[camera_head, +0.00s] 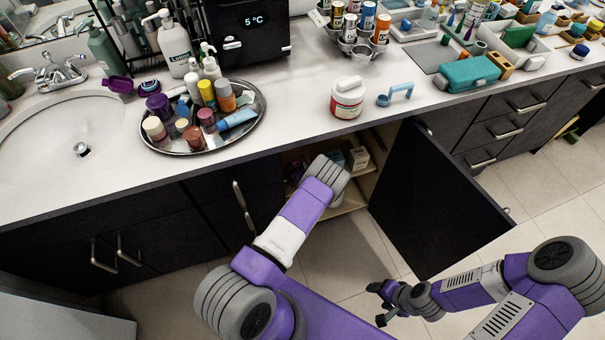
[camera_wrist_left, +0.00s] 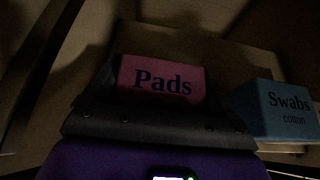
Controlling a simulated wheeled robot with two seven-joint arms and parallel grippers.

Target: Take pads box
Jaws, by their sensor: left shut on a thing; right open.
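The pads box (camera_wrist_left: 162,78), pink with "Pads" in dark letters, sits straight ahead in the left wrist view, inside the dim cabinet. My left gripper (camera_wrist_left: 161,96) is shut on it, with dark fingers at its left and right sides. The box's lower part is hidden behind the gripper body. In the head view my left arm reaches into the open cabinet (camera_head: 345,203), and its fingers and the pads box are hidden there. My right gripper (camera_head: 375,304) is open and empty, low over the floor in front of the cabinet door.
A blue Swabs box (camera_wrist_left: 272,110) stands close on the right of the pads box. The open dark door (camera_head: 435,200) stands out to the right of my left arm. The counter above holds a round tray (camera_head: 205,148) of bottles and a white jar (camera_head: 347,98).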

